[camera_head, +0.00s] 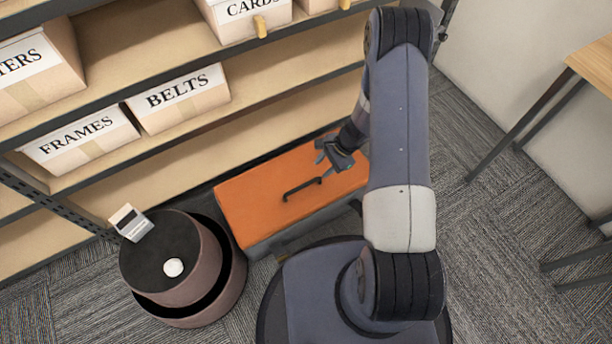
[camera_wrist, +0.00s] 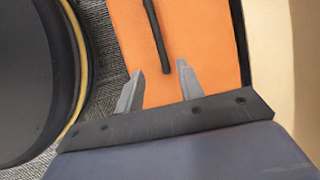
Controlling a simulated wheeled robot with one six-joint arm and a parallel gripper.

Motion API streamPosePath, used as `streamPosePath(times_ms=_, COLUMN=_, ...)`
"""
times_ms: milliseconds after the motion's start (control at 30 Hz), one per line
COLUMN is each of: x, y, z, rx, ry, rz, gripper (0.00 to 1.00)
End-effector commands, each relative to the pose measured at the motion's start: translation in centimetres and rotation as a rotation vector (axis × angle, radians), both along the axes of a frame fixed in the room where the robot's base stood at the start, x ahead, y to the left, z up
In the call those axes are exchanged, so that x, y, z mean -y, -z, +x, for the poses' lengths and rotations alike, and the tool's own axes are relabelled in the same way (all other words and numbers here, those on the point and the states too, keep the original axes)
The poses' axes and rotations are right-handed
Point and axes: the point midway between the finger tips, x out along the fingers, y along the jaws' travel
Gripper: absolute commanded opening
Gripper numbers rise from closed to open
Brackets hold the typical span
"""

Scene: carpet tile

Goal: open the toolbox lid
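The toolbox has an orange lid (camera_head: 260,205) and a grey body (camera_head: 262,246). It sits on the carpet in front of the shelf, and the lid looks shut. A black bar handle (camera_head: 301,188) runs along the lid's top. My gripper (camera_head: 323,152) is above the lid, to the upper right of the handle, and not touching it as far as I can see. In the wrist view my gripper's two fingers (camera_wrist: 157,82) are spread apart with nothing between them. The handle (camera_wrist: 156,35) lies ahead of the fingertips over the orange lid (camera_wrist: 208,40).
A round dark stool-like drum (camera_head: 185,280) stands at the toolbox's left, with a small white device and a white disc on top. Shelves with labelled boxes (camera_head: 180,98) rise behind. A wooden table (camera_head: 592,65) is at the right. Carpet is free between the toolbox and table.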

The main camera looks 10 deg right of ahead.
Motion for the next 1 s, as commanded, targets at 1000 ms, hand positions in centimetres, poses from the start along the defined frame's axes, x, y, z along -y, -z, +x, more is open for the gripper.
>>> streamPosePath(times_ms=1000, x=-4.5, y=9.5, z=0.1, rx=0.0, ry=-0.002, rz=0.0, gripper=0.36)
